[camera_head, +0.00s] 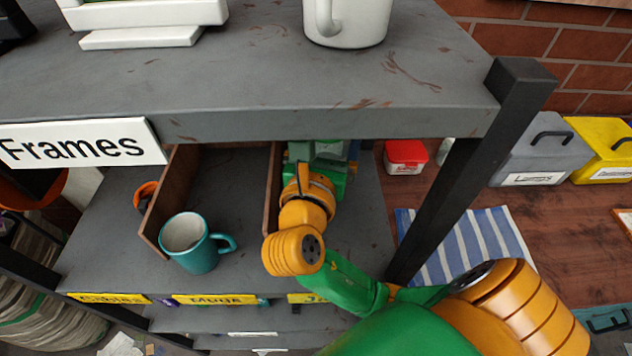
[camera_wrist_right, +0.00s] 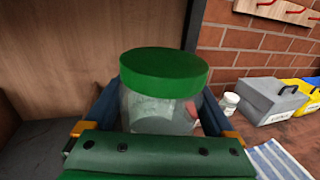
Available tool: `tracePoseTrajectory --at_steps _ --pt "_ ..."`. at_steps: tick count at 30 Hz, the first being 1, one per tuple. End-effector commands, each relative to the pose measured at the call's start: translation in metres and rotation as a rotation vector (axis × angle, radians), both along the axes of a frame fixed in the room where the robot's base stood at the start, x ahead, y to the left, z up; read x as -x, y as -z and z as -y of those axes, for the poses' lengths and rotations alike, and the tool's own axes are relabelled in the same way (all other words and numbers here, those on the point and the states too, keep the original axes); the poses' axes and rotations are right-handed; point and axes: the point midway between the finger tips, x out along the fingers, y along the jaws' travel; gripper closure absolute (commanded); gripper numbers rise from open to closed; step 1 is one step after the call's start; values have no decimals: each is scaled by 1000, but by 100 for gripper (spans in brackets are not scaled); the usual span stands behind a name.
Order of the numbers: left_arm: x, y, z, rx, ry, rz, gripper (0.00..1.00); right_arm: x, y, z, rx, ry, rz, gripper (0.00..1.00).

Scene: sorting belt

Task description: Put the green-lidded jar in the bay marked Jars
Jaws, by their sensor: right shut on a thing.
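The green-lidded jar (camera_wrist_right: 160,95) is clear and upright in the right wrist view, with something pale inside. My right gripper (camera_wrist_right: 160,112) is shut on it, one blue finger on each side. In the head view my right gripper (camera_head: 325,160) reaches under the upper shelf, just right of a wooden divider, and hides the jar. A yellow label partly covered by my arm, starting with "J" (camera_head: 303,298), is on the shelf's front edge below this bay. Whether the jar rests on the bay floor cannot be told. My left gripper is not in view.
Left of the divider (camera_head: 273,200), a teal mug (camera_head: 193,245) stands in the bay labelled Mugs (camera_head: 215,300). A black post (camera_head: 470,170) stands to the right. The upper shelf (camera_head: 300,122) is low above my gripper. A striped cloth (camera_head: 460,245) lies beyond the post.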

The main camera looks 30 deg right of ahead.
Motion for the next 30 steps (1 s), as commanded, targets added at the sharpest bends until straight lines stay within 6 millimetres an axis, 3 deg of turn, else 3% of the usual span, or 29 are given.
tracePoseTrajectory --at_steps 4,12,24,25,26,30 --pt "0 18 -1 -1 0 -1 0 0 39 1 5 2 -7 80" --pt "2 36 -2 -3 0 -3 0 1 92 1 5 2 -6 80" --pt "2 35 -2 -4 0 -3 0 1 101 0 1 1 -3 80" --pt "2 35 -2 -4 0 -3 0 1 101 0 1 1 -3 6" --pt "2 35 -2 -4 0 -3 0 1 101 0 1 1 -3 0" --pt "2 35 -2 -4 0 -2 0 1 100 0 1 1 -2 0"
